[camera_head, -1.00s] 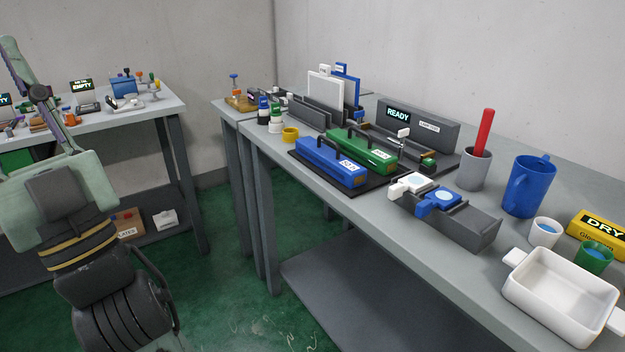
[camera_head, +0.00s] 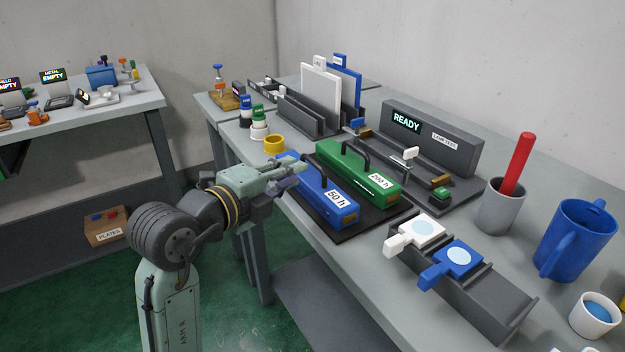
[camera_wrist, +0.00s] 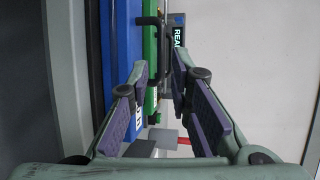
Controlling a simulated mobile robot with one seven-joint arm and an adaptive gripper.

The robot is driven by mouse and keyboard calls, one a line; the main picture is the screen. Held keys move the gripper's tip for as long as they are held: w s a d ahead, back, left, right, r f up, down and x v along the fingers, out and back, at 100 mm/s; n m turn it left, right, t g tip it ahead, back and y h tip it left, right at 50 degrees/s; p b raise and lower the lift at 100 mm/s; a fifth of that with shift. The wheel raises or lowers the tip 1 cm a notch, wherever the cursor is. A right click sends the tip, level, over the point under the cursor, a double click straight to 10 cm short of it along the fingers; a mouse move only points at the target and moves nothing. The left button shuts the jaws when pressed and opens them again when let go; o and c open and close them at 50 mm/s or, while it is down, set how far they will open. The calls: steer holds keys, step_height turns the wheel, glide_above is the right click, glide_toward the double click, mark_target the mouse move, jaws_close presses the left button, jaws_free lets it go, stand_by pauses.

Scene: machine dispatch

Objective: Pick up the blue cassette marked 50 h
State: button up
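The blue cassette marked 50 h (camera_head: 326,198) is a long blue block lying on a dark mat at the table's front edge. Its far end is partly hidden behind my gripper in the head view. My gripper (camera_head: 296,176) is at its left side, near the far end; I cannot tell whether they touch. In the wrist view the blue cassette (camera_wrist: 117,50) runs along the left, and my gripper (camera_wrist: 160,112) has its two purple-padded fingers spread with nothing between them. The green cassette marked 200 h (camera_head: 362,178) lies beside it, to the right, with a black handle.
A dark station reading READY (camera_head: 437,140) stands behind the cassettes. A yellow ring (camera_head: 274,145) and small bottles sit beyond my gripper. A grey rack (camera_head: 490,298) with white and blue tags is at right front. A grey cup (camera_head: 497,208) and blue mug (camera_head: 575,240) stand right.

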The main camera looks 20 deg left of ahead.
mark_target(312, 164)
steer(key=p+x, duration=0.3)
steer(key=x, duration=0.2)
steer(key=shift+w+d, duration=0.25)
steer(key=shift+w, duration=0.3)
steer(key=shift+c, duration=0.4)
jaws_close()
